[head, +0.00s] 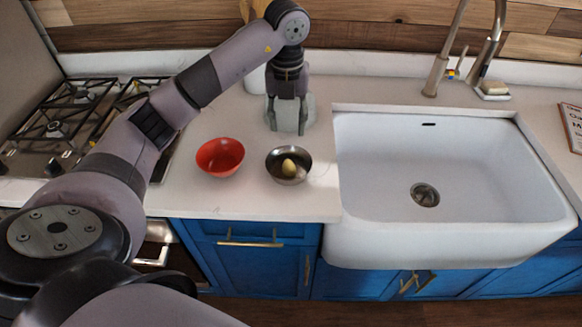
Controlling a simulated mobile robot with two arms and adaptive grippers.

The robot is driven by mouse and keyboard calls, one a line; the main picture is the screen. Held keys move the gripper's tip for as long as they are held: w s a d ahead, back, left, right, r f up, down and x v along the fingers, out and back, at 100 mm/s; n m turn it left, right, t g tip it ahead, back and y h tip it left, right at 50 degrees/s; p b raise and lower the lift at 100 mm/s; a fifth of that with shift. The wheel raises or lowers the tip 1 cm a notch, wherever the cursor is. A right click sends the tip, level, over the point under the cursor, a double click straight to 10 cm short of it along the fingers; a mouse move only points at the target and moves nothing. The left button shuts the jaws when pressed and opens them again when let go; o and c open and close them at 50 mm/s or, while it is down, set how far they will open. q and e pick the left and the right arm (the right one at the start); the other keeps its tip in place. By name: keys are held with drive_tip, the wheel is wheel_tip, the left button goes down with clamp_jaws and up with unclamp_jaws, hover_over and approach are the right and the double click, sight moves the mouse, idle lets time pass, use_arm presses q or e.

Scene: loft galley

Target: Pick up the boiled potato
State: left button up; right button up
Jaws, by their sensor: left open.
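The boiled potato (289,167) is a small yellowish lump lying inside a metal bowl (273,161) on the white counter. My left gripper (288,131) is open and points down over the counter, just behind the bowl in the picture. It appears apart from the potato, and nothing shows between its fingers. My right gripper is not in the head view.
A red bowl (220,158) stands just left of the metal bowl. A white sink (395,165) with a tall faucet (437,75) lies to the right. A gas stove (75,115) is at the left. The counter's front edge is close to both bowls.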

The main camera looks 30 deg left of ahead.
use_arm(q)
drive_tip(key=p, duration=0.2)
hover_over(289, 163)
wheel_tip(289, 163, down, 9)
drive_tip(key=shift+s+f, duration=0.1)
wheel_tip(289, 163, down, 4)
drive_tip(key=p, duration=0.3)
drive_tip(key=shift+f, duration=0.65)
drive_tip(key=shift+c, duration=0.6)
drive_tip(key=c, duration=0.7)
